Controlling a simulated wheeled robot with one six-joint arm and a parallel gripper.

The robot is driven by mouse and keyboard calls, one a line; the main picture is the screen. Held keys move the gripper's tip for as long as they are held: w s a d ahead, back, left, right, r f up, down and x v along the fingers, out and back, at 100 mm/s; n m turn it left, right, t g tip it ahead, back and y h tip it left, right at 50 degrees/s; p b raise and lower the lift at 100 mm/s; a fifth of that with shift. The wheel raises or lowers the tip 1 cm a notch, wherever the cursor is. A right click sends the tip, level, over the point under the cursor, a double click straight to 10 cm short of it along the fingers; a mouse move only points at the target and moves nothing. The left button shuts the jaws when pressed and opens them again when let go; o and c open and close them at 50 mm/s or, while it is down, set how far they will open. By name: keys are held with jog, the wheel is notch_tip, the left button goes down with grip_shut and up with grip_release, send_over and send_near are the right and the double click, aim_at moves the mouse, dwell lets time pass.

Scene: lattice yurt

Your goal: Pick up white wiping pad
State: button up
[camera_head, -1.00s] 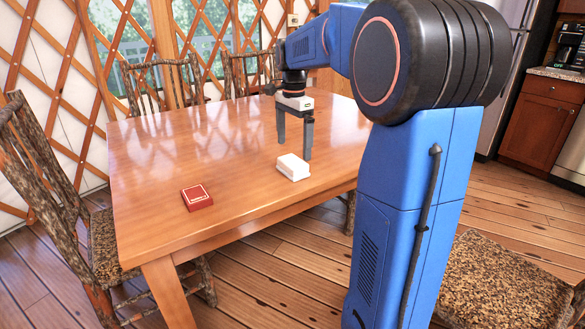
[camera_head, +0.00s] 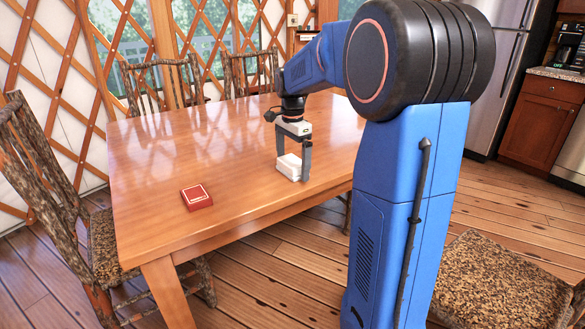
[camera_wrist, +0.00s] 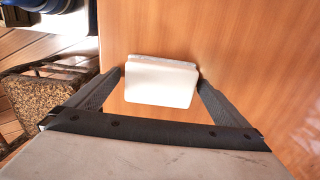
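The white wiping pad (camera_head: 290,167) lies on the wooden table (camera_head: 160,150), near its right side. It also shows in the wrist view as a white block (camera_wrist: 161,82). My gripper (camera_head: 291,174) points down over the pad, with its two fingers on either side of it. In the wrist view the fingertips of my gripper (camera_wrist: 158,72) stand apart with the pad between them. Small gaps seem to show at both sides of the pad, so the fingers are not closed on it.
A small red box (camera_head: 196,197) lies on the table to the left of the pad. Chairs with rough wooden frames stand around the table, one at the left (camera_head: 100,235) and one at the lower right (camera_head: 500,275). Most of the tabletop is clear.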

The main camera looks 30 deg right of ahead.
aim_at(293, 161)
jog(key=c, duration=1.1)
jog(key=shift+o, duration=0.2)
notch_tip(293, 161, up, 10)
jog(key=shift+r, duration=0.1)
jog(key=shift+o, duration=1)
